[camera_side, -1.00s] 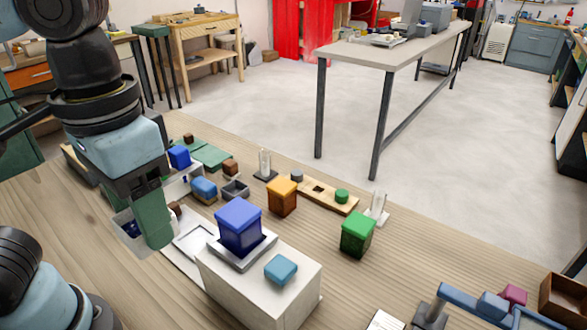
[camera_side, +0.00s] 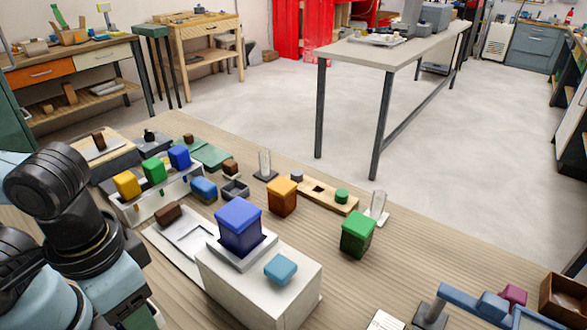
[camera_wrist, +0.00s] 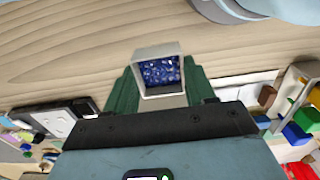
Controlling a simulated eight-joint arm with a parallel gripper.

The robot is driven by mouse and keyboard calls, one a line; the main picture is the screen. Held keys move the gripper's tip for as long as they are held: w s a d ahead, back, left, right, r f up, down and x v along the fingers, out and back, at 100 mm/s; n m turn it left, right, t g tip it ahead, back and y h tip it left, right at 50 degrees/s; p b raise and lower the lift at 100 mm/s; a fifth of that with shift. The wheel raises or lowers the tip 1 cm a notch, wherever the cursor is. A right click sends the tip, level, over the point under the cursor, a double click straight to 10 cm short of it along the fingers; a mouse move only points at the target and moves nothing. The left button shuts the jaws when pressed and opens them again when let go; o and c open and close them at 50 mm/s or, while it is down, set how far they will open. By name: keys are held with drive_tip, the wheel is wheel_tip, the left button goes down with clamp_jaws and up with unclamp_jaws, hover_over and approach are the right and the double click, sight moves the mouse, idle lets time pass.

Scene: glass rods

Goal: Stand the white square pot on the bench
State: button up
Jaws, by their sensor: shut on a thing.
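The white square pot (camera_wrist: 162,101) is in the wrist view, with dark blue speckled contents inside its pale rim. My gripper (camera_wrist: 161,88) is shut on it, one green finger on each side. Bare wooden bench (camera_wrist: 60,60) shows beyond the pot. I cannot tell whether its base touches the wood. In the side view the pot and the fingers are not seen; my arm fills the lower left. The same bench shows there as a bare strip (camera_side: 370,285) on the right.
A white block (camera_side: 300,305) carries a blue-lidded box (camera_side: 239,225) and a light blue block (camera_side: 281,269). A white rack (camera_side: 160,202) with yellow, green and blue blocks stands at the left. A green box (camera_side: 357,233) and an orange box (camera_side: 282,197) stand farther back.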

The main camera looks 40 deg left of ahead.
hover_over(174, 295)
wheel_tip(174, 295, down, 7)
drive_tip(key=shift+d+r, duration=0.1)
drive_tip(key=shift+f, duration=2.1)
drive_tip(key=shift+f, duration=0.2)
drive_tip(key=o, duration=1.1)
drive_tip(key=shift+c, duration=0.2)
drive_tip(key=shift+r, duration=0.15)
